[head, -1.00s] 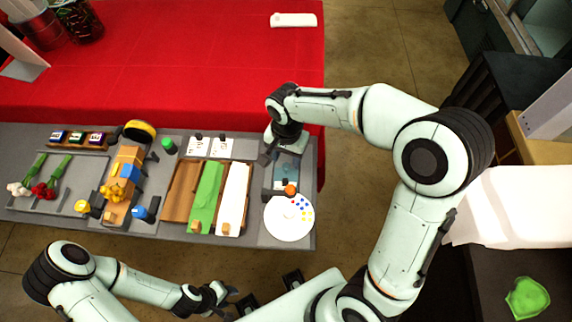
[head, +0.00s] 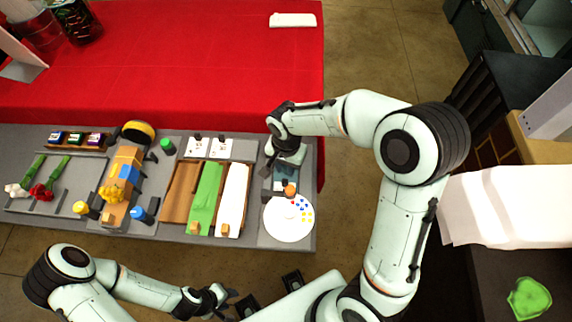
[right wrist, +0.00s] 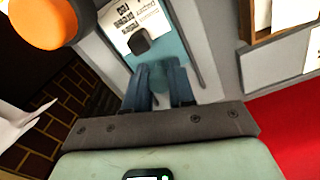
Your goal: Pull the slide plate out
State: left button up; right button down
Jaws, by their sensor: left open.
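The slide plate appears to be the teal plate (head: 283,184) at the right end of the grey station, just behind the white palette. In the right wrist view the teal plate (right wrist: 176,47) carries a white printed card and a dark knob. My right gripper (head: 274,172) reaches down over the plate from behind. Its fingers (right wrist: 161,88) are a little apart, with a teal rounded shape between their tips. I cannot tell whether they grip it. My left gripper (head: 228,300) is open and empty, in front of the station.
An orange ball (head: 290,190) on a dark bar stands beside the plate; it looms close in the right wrist view (right wrist: 42,20). The round white palette (head: 288,219) lies in front. Wrapping sheets (head: 205,195) lie to the left. The red table (head: 170,60) is behind.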

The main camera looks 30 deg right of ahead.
jog(key=w+d, duration=0.1)
jog(key=w, duration=0.1)
jog(key=w+d+p, duration=0.1)
jog(key=w, duration=0.1)
jog(key=w+d+p, duration=0.1)
jog(key=w, duration=0.1)
jog(key=shift+w+d+r, duration=0.15)
jog(key=shift+d, duration=0.2)
jog(key=shift+w+d, duration=0.2)
jog(key=shift+w, duration=0.05)
pick_arm(q)
jog(key=w+r, duration=0.2)
jog(key=shift+r, duration=0.4)
pick_arm(e)
jog(key=shift+s, duration=0.1)
jog(key=shift+a, duration=0.1)
jog(key=c, duration=0.9)
grip_release()
jog(key=shift+c, duration=0.2)
pick_arm(q)
jog(key=shift+w+r+p, duration=0.55)
jog(key=shift+r, duration=0.05)
pick_arm(e)
notch_tip(320, 180, up, 13)
